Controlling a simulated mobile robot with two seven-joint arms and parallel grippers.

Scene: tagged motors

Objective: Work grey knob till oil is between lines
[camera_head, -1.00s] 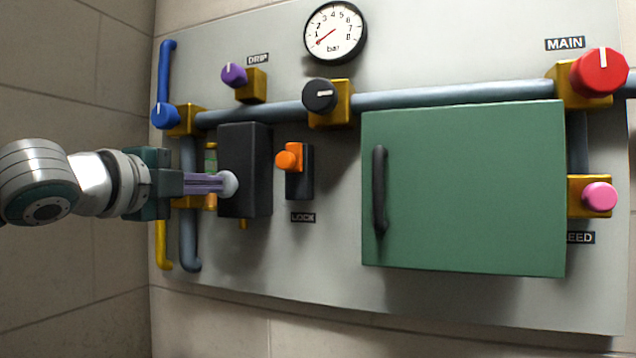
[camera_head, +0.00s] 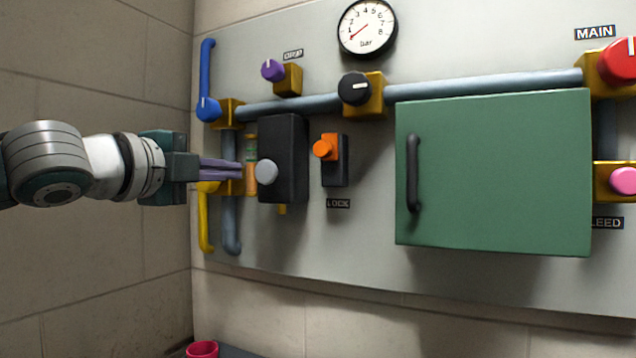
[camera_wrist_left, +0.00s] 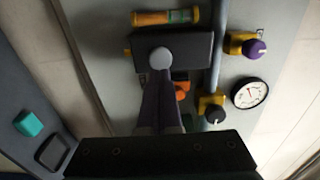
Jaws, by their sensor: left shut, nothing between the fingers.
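The grey knob (camera_head: 266,172) sits on the front of a black box (camera_head: 288,150); it also shows in the left wrist view (camera_wrist_left: 161,58). Beside the box is a sight glass (camera_head: 251,168), partly hidden by my gripper and box. In the left wrist view, the sight glass (camera_wrist_left: 165,17) shows amber at one end and a green band toward the other; I cannot make out the lines exactly. My right gripper is out of view.
A blue lever (camera_head: 207,80) and yellow lever (camera_head: 205,220) flank the gripper. A teal block (camera_wrist_left: 28,123) lies below.

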